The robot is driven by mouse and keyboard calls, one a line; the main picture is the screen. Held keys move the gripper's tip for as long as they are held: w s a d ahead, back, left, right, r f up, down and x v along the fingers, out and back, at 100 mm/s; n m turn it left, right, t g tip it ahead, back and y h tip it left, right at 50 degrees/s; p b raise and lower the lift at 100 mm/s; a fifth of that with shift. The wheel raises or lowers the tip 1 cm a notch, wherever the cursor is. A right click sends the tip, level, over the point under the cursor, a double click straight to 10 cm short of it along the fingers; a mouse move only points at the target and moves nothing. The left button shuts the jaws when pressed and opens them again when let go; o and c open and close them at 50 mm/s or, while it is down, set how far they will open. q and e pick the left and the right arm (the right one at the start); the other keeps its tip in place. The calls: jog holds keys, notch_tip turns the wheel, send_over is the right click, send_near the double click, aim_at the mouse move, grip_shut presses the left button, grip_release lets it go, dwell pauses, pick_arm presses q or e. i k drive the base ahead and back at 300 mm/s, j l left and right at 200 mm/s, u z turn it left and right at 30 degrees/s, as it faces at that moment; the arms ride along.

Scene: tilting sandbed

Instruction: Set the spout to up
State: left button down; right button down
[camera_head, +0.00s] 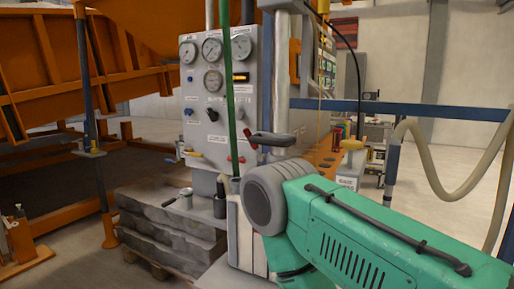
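I cannot say for certain which part is the spout. A short grey pipe-like piece (178,198) lies on the grey stone-like block left of the middle and slants down to the left; it may be the spout. Neither of my grippers shows, and nothing visible touches these parts. The lower right of the view is blocked, which hides what stands behind it.
A grey control panel (203,97) with several gauges stands behind a green upright rod (228,80). The stacked grey block (165,228) is below it. An orange frame (60,85) fills the left. A blue rail (420,110) and beige hose (428,170) are at right.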

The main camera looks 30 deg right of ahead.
aim_at(278, 140)
jog(key=k+l+z, duration=0.1)
jog(key=z, duration=0.95)
